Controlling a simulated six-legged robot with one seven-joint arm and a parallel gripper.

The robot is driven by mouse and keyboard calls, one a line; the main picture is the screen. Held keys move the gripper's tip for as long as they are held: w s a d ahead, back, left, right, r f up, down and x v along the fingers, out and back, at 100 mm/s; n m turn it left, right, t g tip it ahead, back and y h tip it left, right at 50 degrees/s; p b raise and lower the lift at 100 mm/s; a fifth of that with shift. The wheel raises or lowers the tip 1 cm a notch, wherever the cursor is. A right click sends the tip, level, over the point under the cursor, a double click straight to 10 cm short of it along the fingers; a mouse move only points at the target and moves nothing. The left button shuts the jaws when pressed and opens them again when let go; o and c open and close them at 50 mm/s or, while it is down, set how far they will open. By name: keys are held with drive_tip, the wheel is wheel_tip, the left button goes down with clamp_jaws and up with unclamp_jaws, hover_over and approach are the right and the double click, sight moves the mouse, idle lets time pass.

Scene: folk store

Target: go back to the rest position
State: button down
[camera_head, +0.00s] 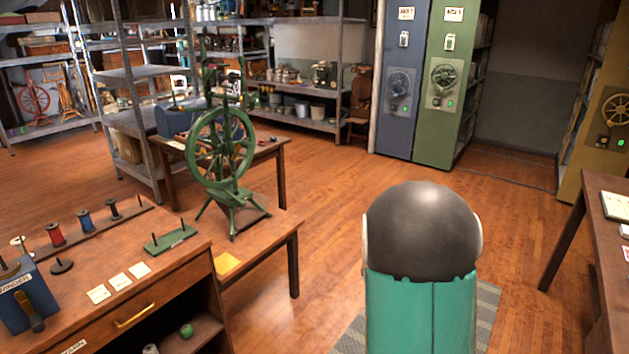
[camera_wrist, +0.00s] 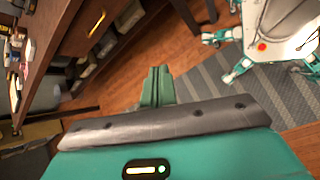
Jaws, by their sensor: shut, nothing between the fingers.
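My gripper (camera_wrist: 158,72) shows in the wrist view as two teal fingers close together, shut with nothing between them. It is above the floor and mat, beside the wooden counter with a brass handle. In the head view my own teal arm with a dark rounded joint fills the lower middle, and the gripper itself is hidden there. My white and teal body and legs show at the upper right of the wrist view.
A wooden counter (camera_head: 180,268) with spools and a blue winder (camera_head: 27,298) stands at left. A green spinning wheel (camera_head: 221,150) stands behind it. Another table (camera_head: 597,222) is at right. A grey mat (camera_wrist: 225,92) lies below. Wooden floor (camera_head: 320,190) between is clear.

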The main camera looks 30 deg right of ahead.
drive_tip(key=a+r+t+y, duration=0.1)
drive_tip(key=a+r+t, duration=0.3)
drive_tip(key=a, duration=0.6)
drive_tip(key=a+r+t+y, duration=0.2)
drive_tip(key=a+r+t, duration=0.2)
drive_tip(key=a+r, duration=0.5)
drive_tip(key=w+a+r+t+y, duration=0.1)
drive_tip(key=a+r+t, duration=0.4)
drive_tip(key=a, duration=0.6)
drive_tip(key=shift+a+r+y, duration=0.25)
drive_tip(key=shift+r+y, duration=0.15)
drive_tip(key=shift+r, duration=0.3)
